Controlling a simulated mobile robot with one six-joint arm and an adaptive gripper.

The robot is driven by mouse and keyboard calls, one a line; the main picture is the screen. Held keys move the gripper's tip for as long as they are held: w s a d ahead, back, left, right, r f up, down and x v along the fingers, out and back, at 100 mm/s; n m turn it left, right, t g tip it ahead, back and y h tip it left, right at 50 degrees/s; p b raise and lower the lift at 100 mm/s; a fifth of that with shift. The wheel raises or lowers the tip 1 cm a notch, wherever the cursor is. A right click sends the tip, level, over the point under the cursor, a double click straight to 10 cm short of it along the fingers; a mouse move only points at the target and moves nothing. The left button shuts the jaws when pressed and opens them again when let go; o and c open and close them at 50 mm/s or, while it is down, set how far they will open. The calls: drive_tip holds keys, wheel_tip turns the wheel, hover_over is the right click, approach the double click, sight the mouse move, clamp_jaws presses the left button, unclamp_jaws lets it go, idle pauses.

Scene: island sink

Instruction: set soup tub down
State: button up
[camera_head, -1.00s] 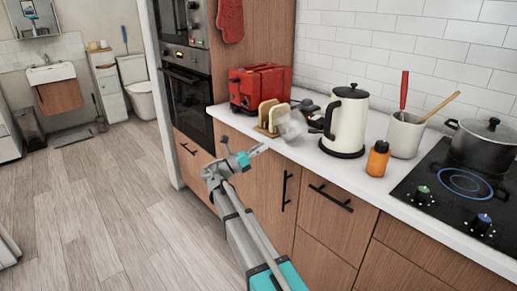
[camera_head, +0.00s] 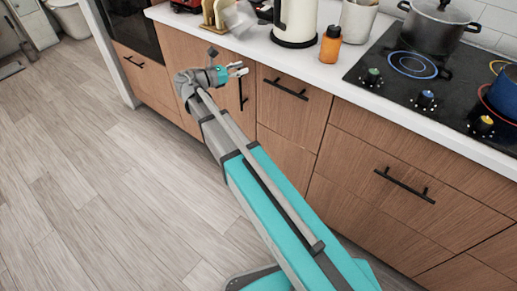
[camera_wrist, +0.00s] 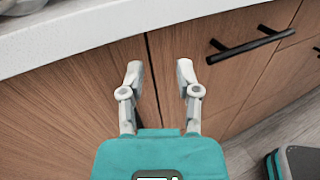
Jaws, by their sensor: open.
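A clear, whitish tub (camera_head: 238,19), which looks like the soup tub, rests on the white counter (camera_head: 330,74) near the front edge, between the toast rack and the kettle. Its top is cut off or blurred in the head view. My gripper (camera_head: 243,69) is open and empty, below the counter edge and in front of the wooden cabinet doors. It is apart from the tub. In the wrist view my open fingers (camera_wrist: 160,74) point at the cabinet front, with nothing between them.
The kettle (camera_head: 295,20), an orange bottle (camera_head: 331,45) and a utensil crock (camera_head: 358,20) stand right of the tub. A black hob (camera_head: 440,75) with pots is farther right. Bar handles (camera_head: 405,186) stick out from the cabinets.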

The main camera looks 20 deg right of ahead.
drive_tip(key=s+d+f+m+g+y, duration=0.3)
drive_tip(key=s+d+f+m+y, duration=0.3)
drive_tip(key=s+f+m+y, duration=0.45)
drive_tip(key=s+a+f+m+y, duration=0.2)
drive_tip(key=s+f+m+y, duration=0.1)
drive_tip(key=s+f+m, duration=0.1)
drive_tip(key=s+a+f+m+g+y, duration=0.1)
drive_tip(key=s+a+f+m+y, duration=0.2)
drive_tip(key=s+m+y, duration=0.1)
drive_tip(key=shift+s+a+f+m, duration=0.25)
drive_tip(key=shift+s+f+m, duration=0.15)
drive_tip(key=shift+s+m, duration=0.7)
drive_tip(key=shift+s+n, duration=0.25)
drive_tip(key=shift+s, duration=0.15)
